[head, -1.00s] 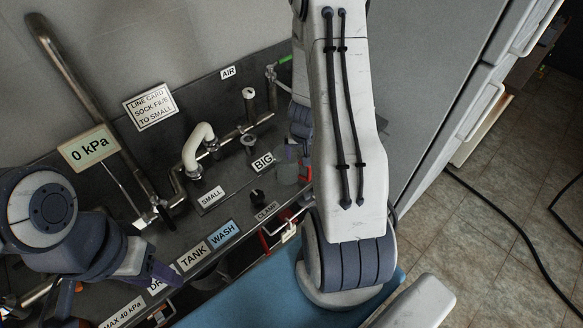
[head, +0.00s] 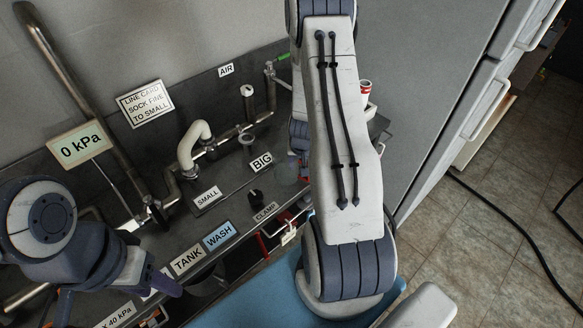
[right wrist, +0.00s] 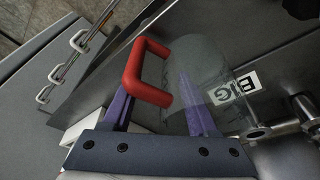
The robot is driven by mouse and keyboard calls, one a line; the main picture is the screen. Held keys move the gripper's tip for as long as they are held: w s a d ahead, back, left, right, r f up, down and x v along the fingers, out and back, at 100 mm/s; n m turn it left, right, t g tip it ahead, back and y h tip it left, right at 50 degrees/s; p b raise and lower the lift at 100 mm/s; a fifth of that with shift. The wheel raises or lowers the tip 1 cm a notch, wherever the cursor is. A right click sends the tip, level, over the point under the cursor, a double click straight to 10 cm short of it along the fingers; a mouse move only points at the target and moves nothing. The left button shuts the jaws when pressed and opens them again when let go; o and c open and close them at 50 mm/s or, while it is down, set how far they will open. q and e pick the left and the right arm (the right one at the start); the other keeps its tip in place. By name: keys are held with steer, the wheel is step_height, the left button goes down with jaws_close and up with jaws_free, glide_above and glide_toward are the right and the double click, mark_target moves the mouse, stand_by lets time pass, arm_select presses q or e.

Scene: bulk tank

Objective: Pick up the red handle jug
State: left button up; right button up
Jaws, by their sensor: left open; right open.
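The jug (right wrist: 212,70) is clear and see-through, with a thick red C-shaped handle (right wrist: 133,72). It shows large in the right wrist view. In the head view a pale see-through vessel, which looks like the jug (head: 286,172), stands by the BIG label, partly hidden by my right arm. My right gripper (right wrist: 156,86) is open at the handle. Its purple fingers lie on either side of the handle's lower part, one seen against the clear body; I cannot tell if they touch. My left gripper (head: 115,292) is open and empty at the lower left, over the counter's front.
The dark counter carries pipes, a white curved hose (head: 194,142) and labels SMALL (head: 206,197) and BIG (head: 261,162). A gauge sign (head: 80,143) reads 0 kPa. A white and red cylinder (head: 366,88) shows right of my right arm. Grey cabinets stand at right.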

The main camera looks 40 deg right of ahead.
jaws_close()
steer(key=shift+s+a+f, duration=0.1)
steer(key=shift+s, duration=0.05)
stand_by(0.9)
